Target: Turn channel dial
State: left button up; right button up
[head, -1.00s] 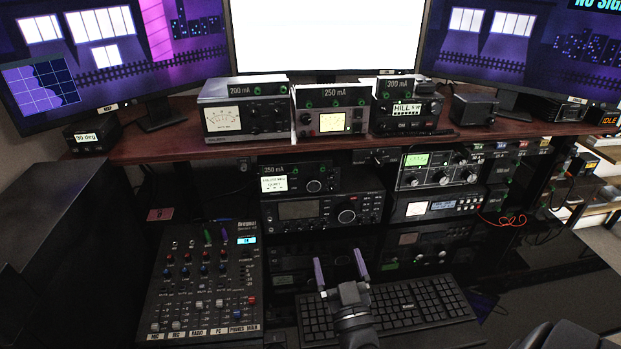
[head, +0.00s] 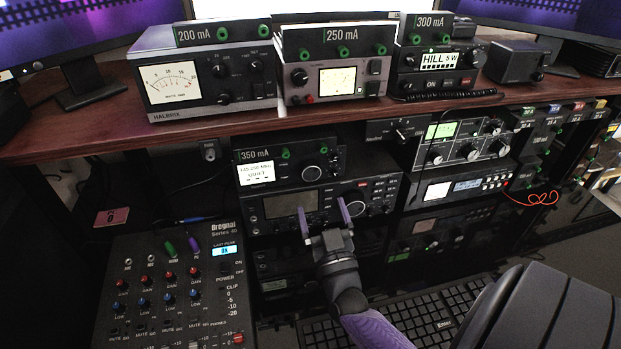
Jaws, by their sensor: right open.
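No dial in the head view carries a readable channel label, so I cannot tell which one is the channel dial. The black radio (head: 254,224) on the lower shelf has a grey screen and knobs on its right half. My right gripper (head: 323,214) is open, with two upright purple fingers and nothing between them. It shows in front of this radio's right half and hides part of its face; contact cannot be told. Above it, the 350 mA unit (head: 270,172) has a lit white display and a round dial (head: 312,173). My left gripper is out of view.
The wooden shelf (head: 75,140) above holds several meters and radios. A mixer (head: 205,270) with many knobs stands at lower left, and a keyboard (head: 440,305) lies below my right gripper. More radio units (head: 465,150) stand to the right, with a red cable (head: 530,199) beside them.

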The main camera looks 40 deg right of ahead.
aim_at(312, 176)
jog(key=b+x, duration=0.1)
jog(key=x, duration=0.6)
jog(key=shift+w, duration=0.2)
jog(key=c, duration=1.3)
